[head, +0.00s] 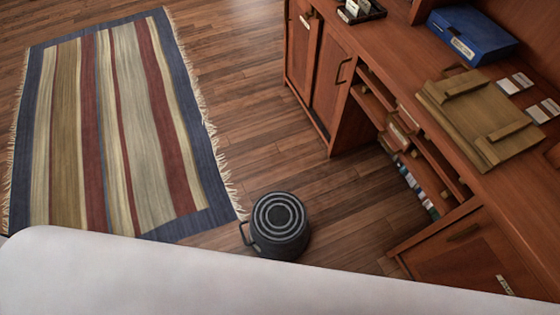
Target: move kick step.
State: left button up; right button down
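The kick step (279,222) is a dark grey round stool with light concentric rings on its top and a loop handle on its left side. It stands upright on the wooden floor between the rug and the wooden desk, low in the middle of the head view. Its lower part sits close above a white curved surface of my own body along the bottom edge. Neither of my grippers shows in the head view, and nothing is seen touching the kick step.
A striped fringed rug (130,120) lies at the left. A wooden desk (400,70) with cupboards and open shelves stands along the right, holding a blue box (470,36) and a brown wooden board (478,115). Bare floor (262,130) lies between rug and desk.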

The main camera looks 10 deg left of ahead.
aim_at(279, 229)
jog(key=k+j, duration=0.1)
jog(key=k, duration=0.35)
jog(key=k+j+u, duration=0.1)
jog(key=k, duration=0.4)
